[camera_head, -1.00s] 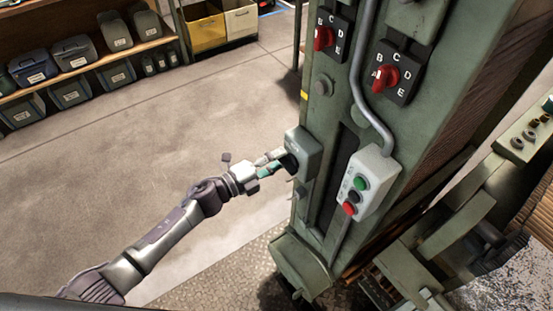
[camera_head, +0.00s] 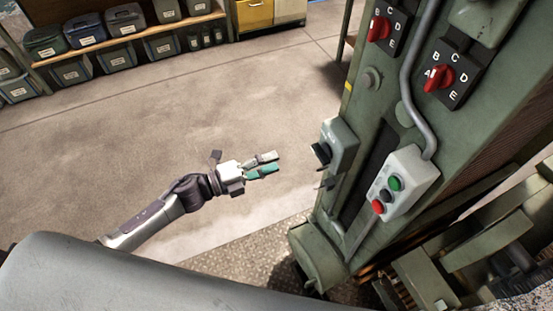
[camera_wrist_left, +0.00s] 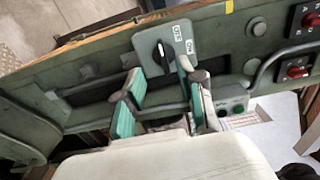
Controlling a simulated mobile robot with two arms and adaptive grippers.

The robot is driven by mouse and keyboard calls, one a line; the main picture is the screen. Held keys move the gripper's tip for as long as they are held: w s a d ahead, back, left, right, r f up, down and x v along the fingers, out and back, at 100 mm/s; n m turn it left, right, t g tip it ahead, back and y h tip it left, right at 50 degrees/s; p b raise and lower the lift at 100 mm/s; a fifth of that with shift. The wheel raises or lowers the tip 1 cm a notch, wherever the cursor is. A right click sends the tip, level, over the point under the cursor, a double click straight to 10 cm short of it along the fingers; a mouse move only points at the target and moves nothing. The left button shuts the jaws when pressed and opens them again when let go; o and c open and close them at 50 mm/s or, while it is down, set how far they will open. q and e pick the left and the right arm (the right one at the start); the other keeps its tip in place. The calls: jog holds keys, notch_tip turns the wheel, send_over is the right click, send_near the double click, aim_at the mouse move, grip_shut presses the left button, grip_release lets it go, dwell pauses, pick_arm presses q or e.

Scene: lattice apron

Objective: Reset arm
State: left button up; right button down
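My left gripper (camera_head: 264,166) is in the middle of the head view, left of the green machine column (camera_head: 375,130) and apart from it. Its two teal-padded fingers are spread with nothing between them. The left wrist view also shows the open fingers (camera_wrist_left: 163,112). In front of them is a grey switch box with a black knob (camera_wrist_left: 165,55). In the head view this switch box (camera_head: 340,145) sits on the column's left side, with a clear gap to the fingertips. My right gripper is in neither view.
A push-button box (camera_head: 405,185) with green, black and red buttons and red rotary selectors (camera_head: 380,28) are on the column. Shelves with grey bins (camera_head: 125,20) stand at the back left. The concrete floor (camera_head: 150,120) between is clear.

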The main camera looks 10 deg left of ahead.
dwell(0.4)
pick_arm(q)
jog(key=s+a+f+n+y, duration=0.2)
jog(key=a+f+n+y, duration=0.25)
jog(key=f, duration=0.45)
jog(key=s+a+f+n+y, duration=0.2)
jog(key=a+f+n+y, duration=0.15)
jog(key=f+n, duration=0.45)
jog(key=s+a+f+n+y, duration=0.2)
jog(key=a+f+n+y, duration=0.15)
jog(key=f, duration=0.75)
jog(key=s+f+n+g+y, duration=0.1)
jog(key=s+f+n+g, duration=0.2)
jog(key=s+f, duration=0.3)
jog(key=s+f+n+g+y, duration=0.1)
jog(key=s+f+n+g, duration=0.2)
jog(key=s, duration=1.4)
jog(key=s+f+n+g+y, duration=0.1)
jog(key=s+f+n+g, duration=0.2)
jog(key=s+f, duration=0.6)
jog(key=shift+s+a+f+n+g, duration=0.25)
jog(key=shift+s+n, duration=0.35)
jog(key=shift+s, duration=0.65)
jog(key=shift+r, duration=0.1)
